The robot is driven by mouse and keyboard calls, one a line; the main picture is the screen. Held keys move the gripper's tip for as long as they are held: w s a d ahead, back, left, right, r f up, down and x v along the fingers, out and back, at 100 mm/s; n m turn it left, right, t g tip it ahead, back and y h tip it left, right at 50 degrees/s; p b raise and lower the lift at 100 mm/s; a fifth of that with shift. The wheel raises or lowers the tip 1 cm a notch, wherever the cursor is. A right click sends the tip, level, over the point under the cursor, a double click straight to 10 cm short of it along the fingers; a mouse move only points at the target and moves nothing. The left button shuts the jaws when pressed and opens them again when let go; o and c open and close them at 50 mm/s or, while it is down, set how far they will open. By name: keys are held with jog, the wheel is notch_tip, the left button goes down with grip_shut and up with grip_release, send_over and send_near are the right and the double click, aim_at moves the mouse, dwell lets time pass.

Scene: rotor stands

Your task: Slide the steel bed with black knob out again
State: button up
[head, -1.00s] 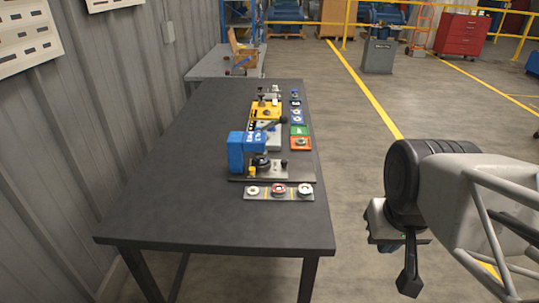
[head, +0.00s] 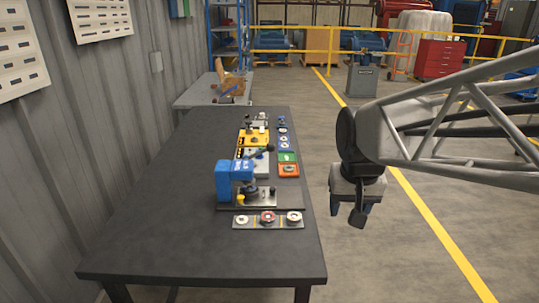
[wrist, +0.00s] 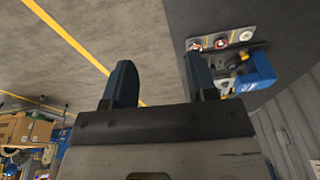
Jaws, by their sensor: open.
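On the dark table, the nearest stand has a blue housing (head: 235,181) and a steel bed (head: 262,198) lying at its right side. A small dark knob (head: 272,190) seems to stand on this bed. A yellow knob (head: 241,199) sits by the housing. In the wrist view, the blue housing (wrist: 256,68) is at the right, partly cut from clear sight of its bed. My gripper (head: 352,208) is open and empty, over the floor to the right of the table, apart from the stand. Its two blue fingers are spread in the wrist view (wrist: 160,78).
A strip with several round buttons (head: 268,219) lies in front of the stand. Behind it are another steel stand (head: 262,168), a yellow stand (head: 248,139) and an orange plate (head: 288,170). The table's (head: 170,230) left and front are clear.

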jog(key=w+a, duration=0.3)
jog(key=w, duration=0.9)
jog(key=m+g, duration=0.2)
send_over(273, 188)
jog(key=f, duration=1.6)
jog(key=shift+s+d+f, duration=0.1)
jog(key=shift+s+f, duration=0.1)
jog(key=shift+w+f, duration=0.25)
jog(key=shift+f, duration=0.1)
jog(key=shift+f, duration=3.8)
grip_shut()
